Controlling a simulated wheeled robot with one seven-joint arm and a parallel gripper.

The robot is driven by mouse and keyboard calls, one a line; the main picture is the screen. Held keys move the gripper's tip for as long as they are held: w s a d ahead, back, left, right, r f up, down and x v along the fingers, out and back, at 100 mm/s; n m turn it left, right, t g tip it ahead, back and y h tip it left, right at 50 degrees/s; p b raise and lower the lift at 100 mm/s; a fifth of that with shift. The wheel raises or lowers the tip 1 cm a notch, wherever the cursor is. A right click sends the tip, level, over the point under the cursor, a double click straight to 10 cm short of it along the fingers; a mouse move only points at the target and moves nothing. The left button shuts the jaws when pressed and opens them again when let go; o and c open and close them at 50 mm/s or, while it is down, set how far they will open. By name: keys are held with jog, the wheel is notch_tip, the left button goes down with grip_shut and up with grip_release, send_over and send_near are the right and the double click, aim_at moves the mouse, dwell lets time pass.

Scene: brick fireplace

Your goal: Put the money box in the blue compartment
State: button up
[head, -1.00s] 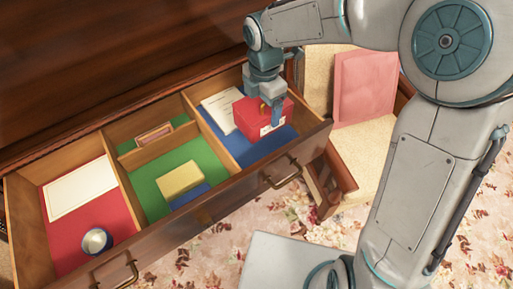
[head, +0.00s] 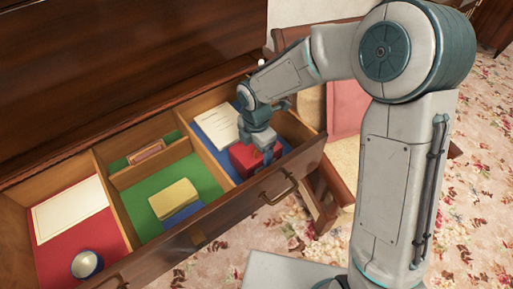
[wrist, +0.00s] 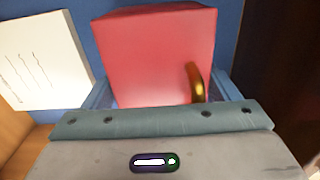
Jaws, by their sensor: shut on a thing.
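The money box is a red box (head: 241,158) with a gold handle. My gripper (head: 260,153) is shut on it from above. The box is inside the blue compartment (head: 285,148), at the right end of the open drawer, near its front wall. In the wrist view the red box (wrist: 155,50) sits between the two blue-grey fingers, with blue floor around it. The fingers and drawer front hide part of the box, and I cannot tell whether its underside touches the floor.
White paper (head: 218,126) lies at the back of the blue compartment. The green compartment (head: 140,195) holds a yellow block (head: 174,199). The red compartment (head: 55,255) holds a cream sheet (head: 70,209) and a round can (head: 87,264). A chair (head: 345,105) stands right of the drawer.

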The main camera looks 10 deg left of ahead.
jog(key=o, duration=1.1)
jog(key=shift+f, duration=0.1)
notch_tip(320, 180, up, 12)
jog(key=s+d+r+m+t, duration=0.1)
jog(key=s+d+m, duration=0.3)
jog(key=d+m, duration=0.4)
jog(key=s+d+r+m+t, duration=0.1)
jog(key=s+d+r+m, duration=0.1)
jog(key=s+d+m, duration=0.3)
jog(key=s+d+r+m+t, duration=0.1)
jog(key=s+d+m, duration=0.3)
jog(key=d+m, duration=0.9)
jog(key=shift+s+d+r+m+p, duration=0.1)
jog(key=shift+s+m+p, duration=0.05)
jog(key=shift+m, duration=0.4)
jog(key=shift+s+d+r+m+p, duration=0.1)
jog(key=shift+m+p, duration=0.05)
jog(key=shift+m, duration=0.4)
